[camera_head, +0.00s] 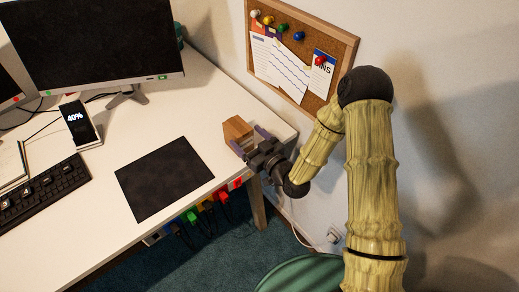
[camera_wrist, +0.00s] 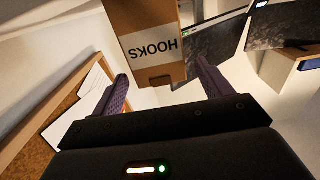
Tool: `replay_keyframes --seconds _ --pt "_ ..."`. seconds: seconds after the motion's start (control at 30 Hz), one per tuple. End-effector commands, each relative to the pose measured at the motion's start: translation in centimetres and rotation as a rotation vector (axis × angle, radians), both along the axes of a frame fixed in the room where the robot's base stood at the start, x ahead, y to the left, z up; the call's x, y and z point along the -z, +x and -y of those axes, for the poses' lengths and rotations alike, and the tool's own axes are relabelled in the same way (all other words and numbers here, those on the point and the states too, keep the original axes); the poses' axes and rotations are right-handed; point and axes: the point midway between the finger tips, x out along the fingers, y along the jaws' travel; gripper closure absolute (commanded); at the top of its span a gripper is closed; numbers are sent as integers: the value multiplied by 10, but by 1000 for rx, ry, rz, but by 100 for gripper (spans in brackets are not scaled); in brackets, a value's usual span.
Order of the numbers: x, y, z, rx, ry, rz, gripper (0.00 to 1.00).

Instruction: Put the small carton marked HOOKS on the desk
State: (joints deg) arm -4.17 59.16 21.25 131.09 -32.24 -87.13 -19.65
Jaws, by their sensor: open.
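The small brown carton (camera_head: 237,130) stands at the right end of the white desk (camera_head: 195,105), near the wall, and looks to be resting on the desktop. In the wrist view the carton (camera_wrist: 148,18) shows a white label reading HOOKS upside down. My gripper (camera_head: 251,142) reaches in from the right with its fingers beside the carton. In the wrist view my gripper (camera_wrist: 163,72) is open, with a finger on each side of the carton's near end and visible gaps. Part of the carton is hidden behind the gripper in the head view.
A dark mat (camera_head: 165,178) lies on the desk left of the carton. A monitor (camera_head: 95,40), phone on a stand (camera_head: 80,125) and keyboard (camera_head: 42,193) are farther left. A corkboard (camera_head: 335,45) hangs on the wall behind my arm. Bare desktop lies between mat and carton.

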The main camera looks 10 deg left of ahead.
Motion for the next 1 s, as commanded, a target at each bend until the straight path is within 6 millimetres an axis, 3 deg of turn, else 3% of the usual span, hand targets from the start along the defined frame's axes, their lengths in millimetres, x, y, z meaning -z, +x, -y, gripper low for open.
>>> replay_keyframes --seconds 0.2,0.33,1.0 --pt "1 -26 32 2 -2 -1 22" --pt "1 -34 41 0 -1 -1 22" --pt "0 -36 42 0 -1 1 22"
